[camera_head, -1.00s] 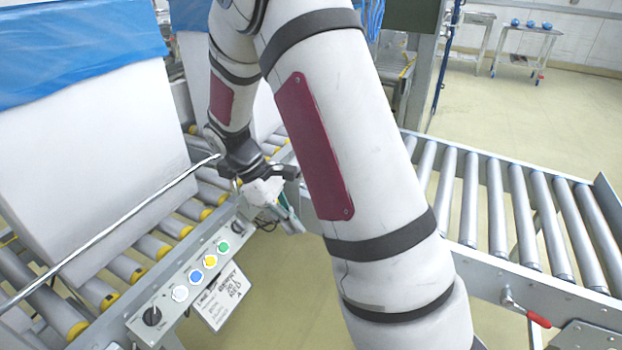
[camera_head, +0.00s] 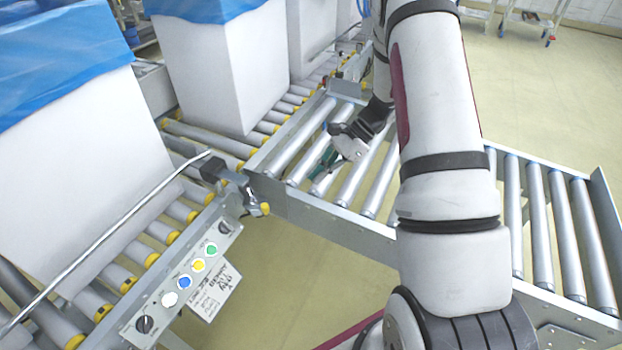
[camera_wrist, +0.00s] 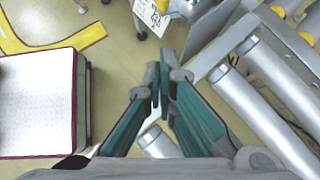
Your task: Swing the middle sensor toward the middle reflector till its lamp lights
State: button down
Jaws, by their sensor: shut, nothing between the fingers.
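I cannot pick out the middle sensor, its lamp or the middle reflector with certainty. Small fittings (camera_head: 347,68) stand on the main conveyor's far side rail in the head view, partly behind my arm and too small to identify. A dark bracket with a yellow knob (camera_head: 264,209) sits at the near rail's end, by a bent metal rod. My gripper (camera_head: 322,170) hangs over the side conveyor's rollers, apart from these fittings. In the wrist view its green-sided fingers (camera_wrist: 163,82) are together and empty.
The side roller conveyor (camera_head: 330,212) joins the main line at the centre. Large white boxes with blue liners (camera_head: 215,75) stand on the main rollers. A button panel (camera_head: 185,287) with a hanging tag is at the lower left. Open floor (camera_head: 265,265) lies between.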

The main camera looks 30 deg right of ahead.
jog(key=shift+w+a+f+b, duration=0.15)
jog(key=shift+a+f, duration=0.85)
jog(key=shift+a, duration=0.7)
jog(key=shift+w+a+f+b, duration=0.15)
jog(key=shift+a+f, duration=0.85)
jog(key=shift+a, duration=0.65)
jog(key=shift+w+a+f, duration=0.15)
jog(key=shift+a+f, duration=0.85)
jog(key=shift+a, duration=0.7)
jog(key=shift+s+a, duration=0.2)
jog(key=shift+a, duration=0.7)
jog(key=shift+d, duration=0.1)
